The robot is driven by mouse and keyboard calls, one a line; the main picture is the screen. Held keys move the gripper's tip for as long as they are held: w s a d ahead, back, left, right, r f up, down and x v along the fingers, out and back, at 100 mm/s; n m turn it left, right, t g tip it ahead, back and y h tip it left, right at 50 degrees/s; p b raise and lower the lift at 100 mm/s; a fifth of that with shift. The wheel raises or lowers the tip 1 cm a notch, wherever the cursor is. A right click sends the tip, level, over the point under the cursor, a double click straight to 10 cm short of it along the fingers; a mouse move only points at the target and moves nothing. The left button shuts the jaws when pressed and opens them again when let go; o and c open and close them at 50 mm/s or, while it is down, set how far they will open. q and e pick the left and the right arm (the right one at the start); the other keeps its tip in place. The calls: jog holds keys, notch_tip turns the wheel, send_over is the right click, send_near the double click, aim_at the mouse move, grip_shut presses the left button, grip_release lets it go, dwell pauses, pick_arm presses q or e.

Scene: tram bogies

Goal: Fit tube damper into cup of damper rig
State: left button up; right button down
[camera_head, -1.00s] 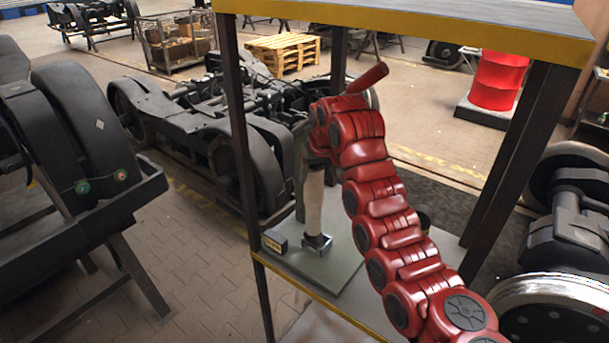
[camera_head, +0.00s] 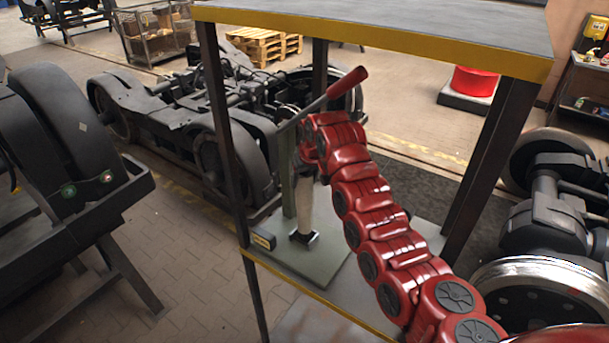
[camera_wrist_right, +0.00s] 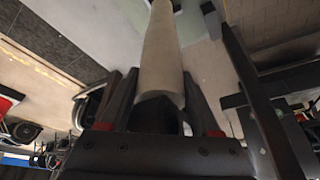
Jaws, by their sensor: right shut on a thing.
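The tube damper (camera_head: 306,200) is a pale beige cylinder standing about upright under my right gripper. My right gripper (camera_head: 304,168) is at its upper end, mostly hidden behind my red wrist. In the right wrist view the damper (camera_wrist_right: 160,50) runs away between the two dark fingers, and the gripper (camera_wrist_right: 160,98) is shut on it. In the head view the damper's lower end meets the dark cup (camera_head: 304,238) on the grey-green plate of the damper rig (camera_head: 320,264). How deep it sits in the cup cannot be told. My left gripper is out of view.
The rig's lever with red handle (camera_head: 347,82) rises just behind my right wrist. A green post (camera_head: 289,185) stands beside the damper. The table's dark legs (camera_head: 222,140) and yellow-edged upper shelf (camera_head: 400,38) frame the space. A small labelled block (camera_head: 263,240) sits at the plate's edge.

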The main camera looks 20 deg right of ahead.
jog(key=c, duration=0.5)
grip_release()
jog(key=shift+c, duration=0.2)
jog(key=o, duration=0.4)
jog(key=shift+s, duration=0.1)
jog(key=shift+o, duration=0.2)
jog(key=shift+r, duration=0.1)
jog(key=shift+r+b, duration=0.2)
jog(key=shift+b, duration=0.1)
jog(key=b+v, duration=0.3)
jog(key=v, duration=0.8)
jog(key=shift+s+r, duration=0.2)
